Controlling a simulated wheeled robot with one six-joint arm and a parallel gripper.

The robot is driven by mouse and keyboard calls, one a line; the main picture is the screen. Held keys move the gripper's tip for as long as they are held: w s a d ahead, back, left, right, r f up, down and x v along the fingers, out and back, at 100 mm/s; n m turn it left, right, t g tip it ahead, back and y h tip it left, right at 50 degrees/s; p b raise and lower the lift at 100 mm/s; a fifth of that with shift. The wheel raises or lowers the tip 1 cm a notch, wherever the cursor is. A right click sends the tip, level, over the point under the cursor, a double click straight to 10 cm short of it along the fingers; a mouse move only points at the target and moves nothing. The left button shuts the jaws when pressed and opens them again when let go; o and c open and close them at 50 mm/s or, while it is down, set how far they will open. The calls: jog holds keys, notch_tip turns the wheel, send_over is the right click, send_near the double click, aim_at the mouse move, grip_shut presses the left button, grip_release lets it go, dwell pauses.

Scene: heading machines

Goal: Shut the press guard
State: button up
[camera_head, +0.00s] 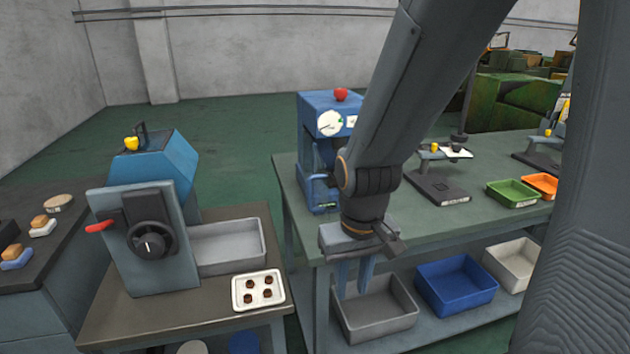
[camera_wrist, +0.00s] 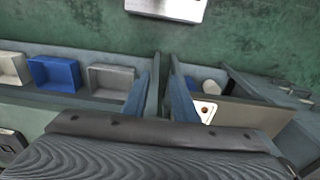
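A blue press (camera_head: 308,110) stands on the green-topped bench, with a white gauge and a red knob on top. My arm covers its right side. I cannot make out its guard clearly or tell how far it is open. My gripper (camera_head: 353,290) points down in front of the bench's near edge, to the right of and nearer than the press. Its two blue fingers are apart with nothing seen between them. The fingers also show in the wrist view (camera_wrist: 160,92), with a gap between them. The press is not recognisable in the wrist view.
A blue-and-grey machine (camera_head: 165,170) with a black dial and red handle stands at left, beside a white tray (camera_head: 236,304). Grey (camera_head: 378,334), blue (camera_head: 456,302) and white bins sit on the bench's lower shelf. Green (camera_head: 513,205) and orange trays lie on the bench top.

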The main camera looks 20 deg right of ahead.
aim_at(312, 179)
jog(key=w+a+r+h, duration=0.1)
jog(key=w+a+r, duration=0.1)
jog(key=r, duration=0.1)
jog(key=w+a+r, duration=0.2)
jog(key=a+r, duration=0.1)
jog(key=w+a+r+n+t+h, duration=0.1)
jog(key=w+a+r, duration=0.1)
jog(key=r, duration=0.1)
jog(key=shift+w+a+h, duration=0.25)
jog(key=shift+h, duration=0.05)
grip_shut()
jog(key=w+a+r+m+t+h, duration=0.1)
jog(key=w+a+r+t, duration=0.1)
jog(key=a+r, duration=0.3)
jog(key=w+a+r+t+h, duration=0.1)
jog(key=w+a+r+h, duration=0.15)
jog(key=r, duration=0.45)
jog(key=d+r+p+x, duration=0.1)
jog(key=p+x, duration=0.3)
jog(key=x, duration=0.8)
jog(key=shift+d+r+y, duration=0.2)
jog(key=shift+d+y, duration=0.25)
jog(key=shift+d, duration=0.15)
jog(key=shift+t, duration=0.3)
